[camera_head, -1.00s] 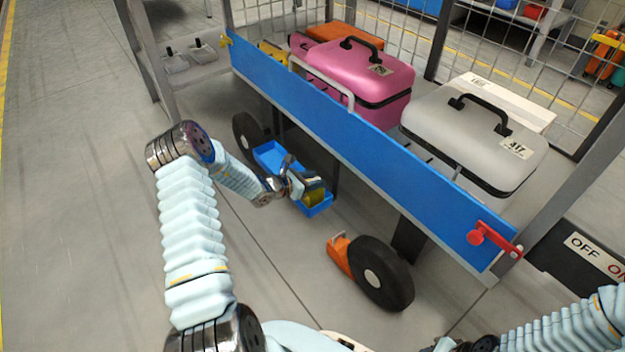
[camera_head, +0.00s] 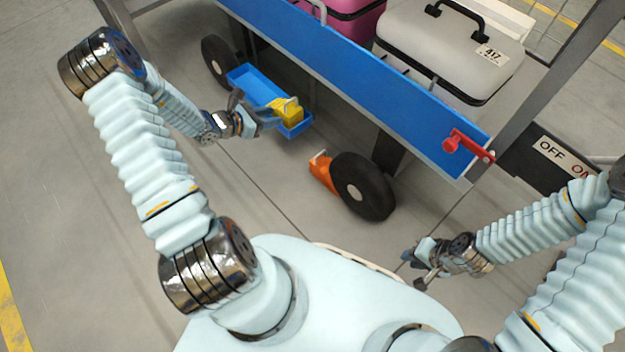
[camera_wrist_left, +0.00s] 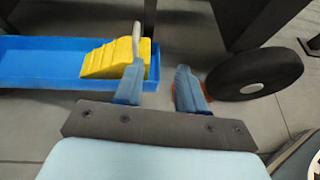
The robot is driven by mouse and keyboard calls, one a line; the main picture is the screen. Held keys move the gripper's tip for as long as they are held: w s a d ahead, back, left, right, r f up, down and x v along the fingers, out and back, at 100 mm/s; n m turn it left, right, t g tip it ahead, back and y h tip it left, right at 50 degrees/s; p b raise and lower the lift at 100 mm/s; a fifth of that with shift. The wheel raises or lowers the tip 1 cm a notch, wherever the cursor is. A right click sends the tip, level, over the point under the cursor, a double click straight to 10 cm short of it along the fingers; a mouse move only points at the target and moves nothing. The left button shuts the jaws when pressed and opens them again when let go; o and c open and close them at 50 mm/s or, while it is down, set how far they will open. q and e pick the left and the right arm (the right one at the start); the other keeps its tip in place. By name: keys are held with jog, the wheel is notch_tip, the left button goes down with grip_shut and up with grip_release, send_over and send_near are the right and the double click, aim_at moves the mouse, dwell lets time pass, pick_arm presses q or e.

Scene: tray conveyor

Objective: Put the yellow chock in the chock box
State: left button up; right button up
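The yellow chock (camera_head: 287,110) rests in the right end of the blue chock box (camera_head: 247,80), on the floor beside the cart. In the left wrist view the ribbed chock (camera_wrist_left: 107,60) lies at the right end of the box (camera_wrist_left: 35,62). My left gripper (camera_head: 256,110) is open at the near side of the box. In the left wrist view its fingers (camera_wrist_left: 158,88) are apart with nothing between them; the left finger overlaps the chock in the picture, and I cannot tell if they touch. My right gripper (camera_head: 414,270) looks open and empty, low at the right.
A cart with a blue side rail (camera_head: 345,75) stands over the box, carrying a pink case (camera_head: 345,8) and a grey case (camera_head: 440,50). An orange chock (camera_head: 322,174) sits against its black wheel (camera_head: 364,187). A red handle (camera_head: 467,145) is on the rail's end. Floor at left is clear.

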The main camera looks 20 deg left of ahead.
pick_arm(q)
jog(key=s+d+f+m+g, duration=0.3)
jog(key=s+d+m, duration=0.3)
jog(key=d+m, duration=0.2)
jog(key=s+d+f+m+g+y, duration=0.1)
jog(key=s+d+f+m+g, duration=0.2)
jog(key=s+d+m, duration=0.3)
jog(key=s+d+f+m+g+y, duration=0.1)
jog(key=s+d+f+m+g, duration=0.2)
jog(key=s+d+m, duration=0.4)
jog(key=d+m+g, duration=0.1)
jog(key=d+m, duration=0.4)
jog(key=m, duration=0.2)
jog(key=shift+d+g, duration=0.15)
jog(key=shift+g, duration=0.15)
